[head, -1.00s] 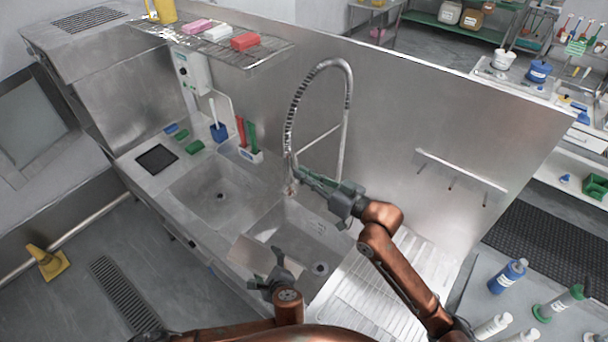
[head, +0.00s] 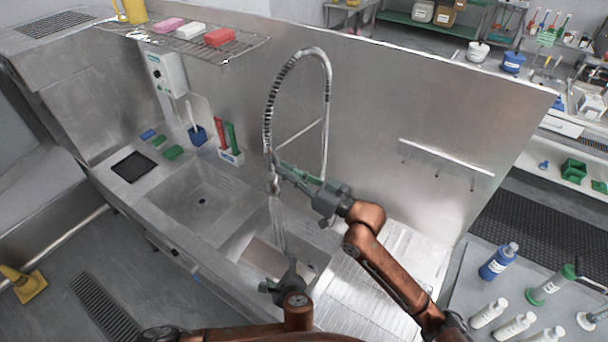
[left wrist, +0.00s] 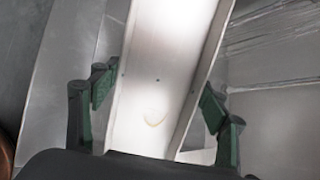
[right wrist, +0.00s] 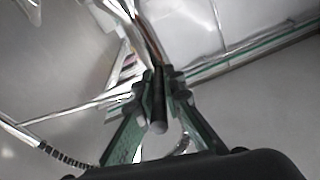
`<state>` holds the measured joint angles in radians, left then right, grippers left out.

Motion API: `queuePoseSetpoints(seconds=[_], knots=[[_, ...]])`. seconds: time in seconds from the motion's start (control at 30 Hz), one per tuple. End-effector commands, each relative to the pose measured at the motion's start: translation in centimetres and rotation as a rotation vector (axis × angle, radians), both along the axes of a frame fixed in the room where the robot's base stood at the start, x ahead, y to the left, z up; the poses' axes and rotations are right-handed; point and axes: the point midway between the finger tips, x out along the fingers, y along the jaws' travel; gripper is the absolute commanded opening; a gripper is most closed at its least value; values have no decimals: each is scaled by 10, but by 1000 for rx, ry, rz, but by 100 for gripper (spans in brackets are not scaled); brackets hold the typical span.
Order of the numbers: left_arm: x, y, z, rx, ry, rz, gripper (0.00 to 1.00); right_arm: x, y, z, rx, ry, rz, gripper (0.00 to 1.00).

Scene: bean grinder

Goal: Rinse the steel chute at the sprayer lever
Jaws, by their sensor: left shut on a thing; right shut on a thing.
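The steel chute (head: 262,256) slants over the right sink basin in the head view. In the left wrist view the chute (left wrist: 165,70) is a pale channel with raised sides and a faint brownish curved mark on its floor. My left gripper (head: 282,282) is shut on the chute, one finger on each side. My right gripper (head: 292,175) is shut on the sprayer lever, a dark rod (right wrist: 159,105) between its fingers in the right wrist view. Water (head: 279,220) falls from the sprayer head (head: 272,185) toward the chute; where it lands is unclear.
The left basin (head: 195,205) is empty. A holder with red and green handles (head: 230,155) stands behind it. The ribbed drainboard (head: 370,295) lies to the right, under my right arm. A wire shelf (head: 185,45) and a tall backsplash bound the back.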

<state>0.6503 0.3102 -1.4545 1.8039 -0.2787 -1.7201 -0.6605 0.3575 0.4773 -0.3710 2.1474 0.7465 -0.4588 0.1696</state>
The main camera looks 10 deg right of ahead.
Motion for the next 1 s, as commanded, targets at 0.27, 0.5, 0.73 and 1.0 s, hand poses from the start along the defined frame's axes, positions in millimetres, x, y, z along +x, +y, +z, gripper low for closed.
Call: queuePoseSetpoints(seconds=[0.27, 0.5, 0.73, 1.0], knots=[[1, 1, 2, -2, -2, 2, 32, 1, 4, -5, -5, 9, 5, 0], [1, -1, 1, -1, -3, -1, 32, 1, 2, -3, -2, 6, 3, 23], [0, -2, 1, -2, -2, -3, 32, 0, 0, -2, -2, 3, 0, 27], [1, -1, 1, -1, -3, -1, 32, -9, -11, -5, -5, 4, -1, 27]])
